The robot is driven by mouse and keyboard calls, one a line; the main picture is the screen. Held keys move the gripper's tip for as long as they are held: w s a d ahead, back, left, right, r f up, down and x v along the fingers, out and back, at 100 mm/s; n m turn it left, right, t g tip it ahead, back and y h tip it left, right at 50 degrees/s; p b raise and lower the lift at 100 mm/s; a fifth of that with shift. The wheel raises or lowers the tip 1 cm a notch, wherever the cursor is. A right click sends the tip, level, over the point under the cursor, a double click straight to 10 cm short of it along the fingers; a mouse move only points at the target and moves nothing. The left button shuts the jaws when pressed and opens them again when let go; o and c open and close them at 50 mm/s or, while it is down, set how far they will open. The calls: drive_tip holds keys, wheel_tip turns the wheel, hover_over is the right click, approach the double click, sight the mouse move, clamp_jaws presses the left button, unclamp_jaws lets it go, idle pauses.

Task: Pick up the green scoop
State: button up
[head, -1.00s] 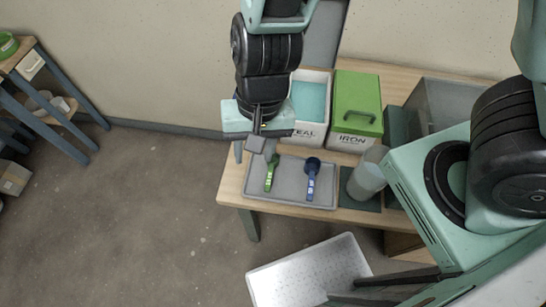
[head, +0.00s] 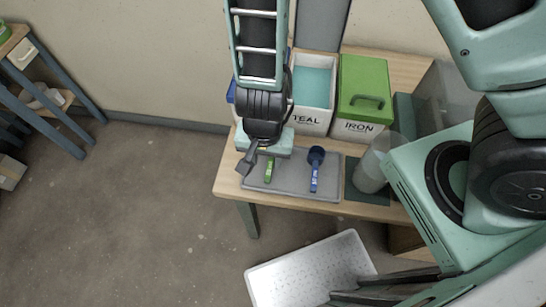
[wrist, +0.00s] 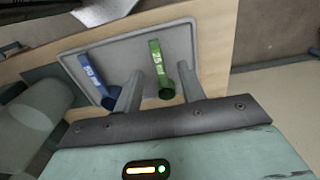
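The green scoop (head: 269,171) lies on the left part of a grey tray (head: 290,190) on the wooden table. In the head view my gripper hides its upper end. In the wrist view the green scoop (wrist: 156,62) shows its handle and its round cup. My gripper (head: 257,163) is over the tray at the scoop. In the wrist view my gripper (wrist: 160,68) is open, one finger on each side of the scoop, with a gap to each. I cannot tell how high the fingertips are above the tray.
A blue scoop (head: 315,168) lies on the same tray to the right. Behind stand a white TEAL bucket (head: 308,120) and an IRON bucket (head: 358,130) with a green lid (head: 362,88). A clear container (head: 372,168) stands right of the tray.

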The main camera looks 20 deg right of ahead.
sight(269, 173)
drive_tip(key=shift+s+d+f+b, duration=0.15)
drive_tip(key=shift+f+b, duration=0.9)
drive_tip(key=shift+f, duration=0.75)
drive_tip(key=shift+d+f+b, duration=0.1)
drive_tip(key=shift+f+b, duration=0.95)
drive_tip(key=shift+f, duration=0.7)
clamp_jaws()
